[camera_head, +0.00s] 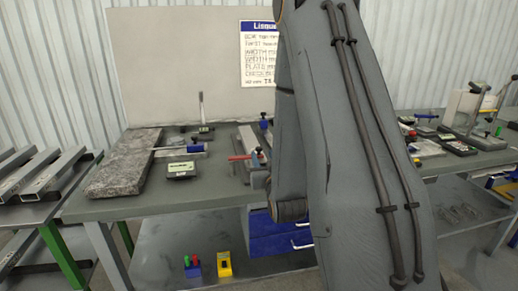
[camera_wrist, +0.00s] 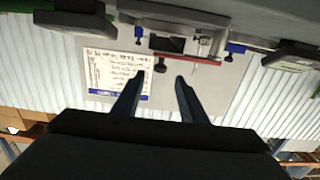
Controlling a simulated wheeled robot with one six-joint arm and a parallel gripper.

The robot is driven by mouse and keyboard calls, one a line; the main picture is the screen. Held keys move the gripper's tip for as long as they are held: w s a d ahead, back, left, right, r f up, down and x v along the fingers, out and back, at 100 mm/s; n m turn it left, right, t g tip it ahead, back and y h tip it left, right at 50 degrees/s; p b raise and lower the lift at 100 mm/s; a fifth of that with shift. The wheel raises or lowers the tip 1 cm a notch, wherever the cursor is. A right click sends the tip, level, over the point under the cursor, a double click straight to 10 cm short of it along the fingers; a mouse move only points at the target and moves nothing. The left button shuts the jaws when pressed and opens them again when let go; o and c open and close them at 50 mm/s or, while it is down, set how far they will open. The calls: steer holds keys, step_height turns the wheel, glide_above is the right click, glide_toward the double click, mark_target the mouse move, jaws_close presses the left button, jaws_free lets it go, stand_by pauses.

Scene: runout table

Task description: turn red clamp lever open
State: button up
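The red clamp lever (camera_head: 240,157) lies roughly level across the front of a grey clamp fixture (camera_head: 247,138) on the table. In the wrist view, which is upside down, the red lever (camera_wrist: 190,59) is a thin bar along the edge of the grey fixture (camera_wrist: 200,44). My gripper (camera_wrist: 159,77) has its two dark fingers spread with nothing between them. The fingertips point toward the lever and appear apart from it. In the head view my arm hides most of the gripper and the area right of the fixture.
A grey stone slab (camera_head: 124,165) and a dark device with a small display (camera_head: 181,170) stand left of the fixture. A blue-handled tool (camera_head: 186,149) lies between. A white notice (camera_head: 258,52) hangs on the back panel. More tools crowd the right table.

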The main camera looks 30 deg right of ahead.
mark_target(260, 149)
steer(key=p+x, duration=0.2)
steer(key=x, duration=0.5)
steer(key=shift+w+d, duration=0.1)
steer(key=shift+w, duration=0.15)
steer(key=shift+c, duration=0.5)
jaws_close()
